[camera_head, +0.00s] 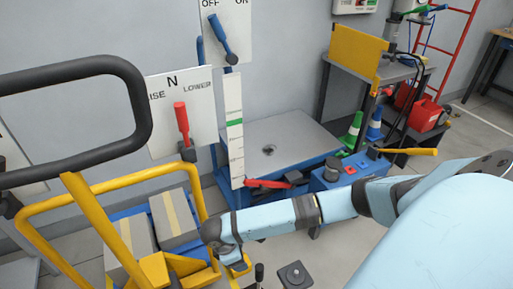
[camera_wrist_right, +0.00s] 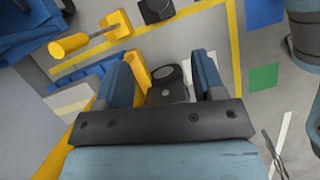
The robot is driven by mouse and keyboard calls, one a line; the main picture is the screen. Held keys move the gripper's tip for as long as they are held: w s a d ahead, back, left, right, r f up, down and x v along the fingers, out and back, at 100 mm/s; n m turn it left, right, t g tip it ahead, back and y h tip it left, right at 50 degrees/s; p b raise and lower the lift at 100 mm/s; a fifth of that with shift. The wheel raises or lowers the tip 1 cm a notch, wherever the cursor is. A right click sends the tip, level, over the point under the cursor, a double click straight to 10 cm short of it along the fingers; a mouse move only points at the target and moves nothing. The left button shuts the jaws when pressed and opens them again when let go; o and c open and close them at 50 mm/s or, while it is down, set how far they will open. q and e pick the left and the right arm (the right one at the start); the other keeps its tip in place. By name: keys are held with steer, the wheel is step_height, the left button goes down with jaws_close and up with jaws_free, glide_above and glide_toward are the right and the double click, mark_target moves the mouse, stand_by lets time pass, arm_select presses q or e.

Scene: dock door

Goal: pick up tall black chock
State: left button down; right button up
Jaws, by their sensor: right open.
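A dark block (camera_wrist_right: 167,85), which looks like the tall black chock, shows between the fingers of my right gripper (camera_wrist_right: 160,62) in the right wrist view. The fingers are wide apart, one on each side of it, and I see no contact. The gripper bar hides the block's near part, and a yellow part stands close on its left. A second black block (camera_wrist_right: 155,10) lies beyond, at the top of that view. In the head view, a black block (camera_head: 295,275) lies on the floor at the bottom. My right gripper's fingers are not clear there. My left gripper is not in view.
A yellow-railed cart (camera_head: 30,225) with boxes (camera_head: 172,218) stands at the left, below a large black handle (camera_head: 140,105). A blue lift table (camera_head: 285,140) is behind my right arm. Wall levers, cones (camera_head: 352,132) and a red ladder stand farther back.

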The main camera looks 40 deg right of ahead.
mark_target(258, 269)
arm_select(q)
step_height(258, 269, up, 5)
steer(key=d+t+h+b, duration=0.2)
steer(key=b, duration=0.1)
arm_select(e)
steer(key=shift+h, duration=0.3)
steer(key=b+x, duration=0.1)
steer(key=x, duration=0.3)
steer(key=b+x, duration=0.1)
steer(key=x, duration=0.4)
steer(key=b+x, duration=0.1)
steer(key=x, duration=0.4)
steer(key=shift+s+d, duration=0.3)
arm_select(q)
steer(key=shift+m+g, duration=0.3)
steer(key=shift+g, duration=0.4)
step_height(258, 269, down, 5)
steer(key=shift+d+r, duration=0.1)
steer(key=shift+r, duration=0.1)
arm_select(e)
steer(key=shift+r, duration=0.1)
jaws_close()
